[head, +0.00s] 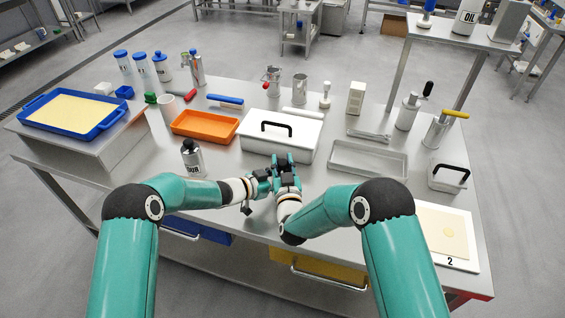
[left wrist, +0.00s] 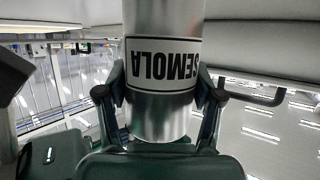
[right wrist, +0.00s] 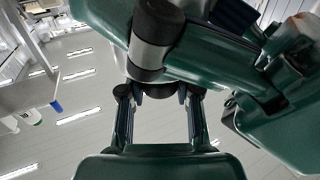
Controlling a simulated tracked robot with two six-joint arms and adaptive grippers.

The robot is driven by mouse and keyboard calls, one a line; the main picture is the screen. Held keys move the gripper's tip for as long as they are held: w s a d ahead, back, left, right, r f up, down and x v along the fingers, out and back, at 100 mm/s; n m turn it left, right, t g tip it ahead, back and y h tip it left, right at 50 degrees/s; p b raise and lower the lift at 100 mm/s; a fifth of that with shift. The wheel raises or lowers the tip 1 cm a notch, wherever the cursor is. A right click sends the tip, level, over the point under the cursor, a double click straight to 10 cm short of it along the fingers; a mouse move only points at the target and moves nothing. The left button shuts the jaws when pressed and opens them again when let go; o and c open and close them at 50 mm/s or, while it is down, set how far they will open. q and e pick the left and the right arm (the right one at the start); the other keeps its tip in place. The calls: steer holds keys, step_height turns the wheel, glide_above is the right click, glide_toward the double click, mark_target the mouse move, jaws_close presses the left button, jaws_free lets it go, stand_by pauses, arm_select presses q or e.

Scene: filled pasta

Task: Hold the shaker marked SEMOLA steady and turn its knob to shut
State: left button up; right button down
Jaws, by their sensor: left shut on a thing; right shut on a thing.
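The shaker marked SEMOLA (left wrist: 165,20) is a metal cylinder with a white label (left wrist: 162,65) that reads upside down in the left wrist view. My left gripper (left wrist: 162,100) is shut around its body, one finger on each side. In the head view my left gripper (head: 262,183) is beside my right gripper (head: 285,165), near the table's front edge, and they hide the shaker there. In the right wrist view my right gripper (right wrist: 158,95) is shut on a dark knob (right wrist: 157,91), mostly hidden behind a black and silver cylindrical part and green gripper housing.
A lidded white box (head: 262,150) stands just behind my grippers. A black-capped bottle (head: 190,160) and an orange tray (head: 222,139) are to the left. A metal tray (head: 368,173) and a white board marked 2 (head: 462,264) are to the right.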

mark_target(283, 161)
steer(key=shift+h, duration=0.5)
steer(key=c, duration=0.8)
jaws_free()
steer(key=shift+o, duration=0.2)
step_height(283, 161, up, 10)
steer(key=shift+f, duration=0.1)
